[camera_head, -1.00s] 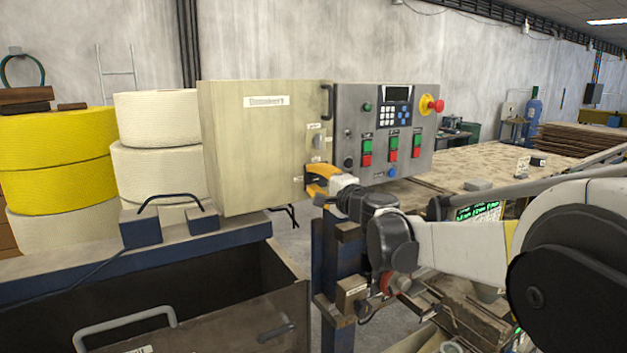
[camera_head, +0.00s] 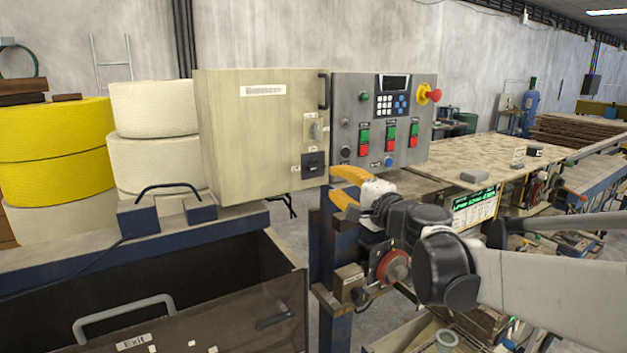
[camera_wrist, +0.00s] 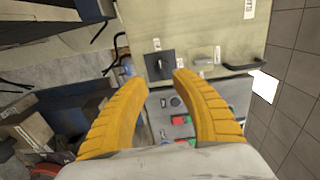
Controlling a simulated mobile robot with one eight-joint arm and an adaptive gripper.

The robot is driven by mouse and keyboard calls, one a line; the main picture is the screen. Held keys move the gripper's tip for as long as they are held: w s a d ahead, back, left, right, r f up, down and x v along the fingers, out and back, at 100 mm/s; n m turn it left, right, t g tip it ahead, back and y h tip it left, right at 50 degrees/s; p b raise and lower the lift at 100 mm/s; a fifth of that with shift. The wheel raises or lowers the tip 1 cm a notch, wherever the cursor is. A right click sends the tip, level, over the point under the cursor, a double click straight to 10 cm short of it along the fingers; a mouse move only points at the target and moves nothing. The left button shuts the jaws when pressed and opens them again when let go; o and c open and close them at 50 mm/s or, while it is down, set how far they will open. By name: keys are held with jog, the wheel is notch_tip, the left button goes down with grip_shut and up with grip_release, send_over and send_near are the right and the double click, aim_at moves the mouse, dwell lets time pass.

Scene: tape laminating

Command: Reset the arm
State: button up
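My gripper (camera_head: 338,184) has orange-yellow ribbed fingers and sits just in front of the lower right corner of the beige cabinet (camera_head: 230,135). In the wrist view my gripper (camera_wrist: 148,82) is open, with its fingers apart and nothing between them. A black square rotary switch (camera_head: 314,165) on the cabinet front is in plain sight. The switch also shows in the wrist view (camera_wrist: 159,66), just beyond the fingertips and apart from them. My arm reaches in from the right side of the head view.
The grey control panel (camera_head: 350,105) with coloured buttons and a red emergency knob (camera_head: 433,95) adjoins the cabinet. An open dark drawer (camera_head: 180,310) lies at lower left. Yellow and white rolls stand at left. A long worktable (camera_head: 480,155) is at right.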

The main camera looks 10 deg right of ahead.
jog(key=s+a+f+n+g+h, duration=0.1)
jog(key=s+a+f+n+g, duration=0.3)
jog(key=s, duration=0.3)
jog(key=s+a+f+n+g, duration=0.1)
jog(key=s+f+n, duration=0.2)
jog(key=s+f, duration=0.4)
jog(key=s+a+f+n+g+h, duration=0.1)
jog(key=s+a+f+n+g, duration=0.25)
jog(key=s, duration=0.45)
jog(key=s+d+f+n+g+h, duration=0.2)
jog(key=s+d+f+n+h, duration=0.15)
jog(key=s+d+f, duration=0.35)
notch_tip(320, 180, down, 25)
jog(key=s+b, duration=0.1)
jog(key=b, duration=2.4)
jog(key=shift+s+a+f, duration=0.15)
jog(key=shift+s+a, duration=0.05)
jog(key=shift+s, duration=0.1)
jog(key=shift+t, duration=0.25)
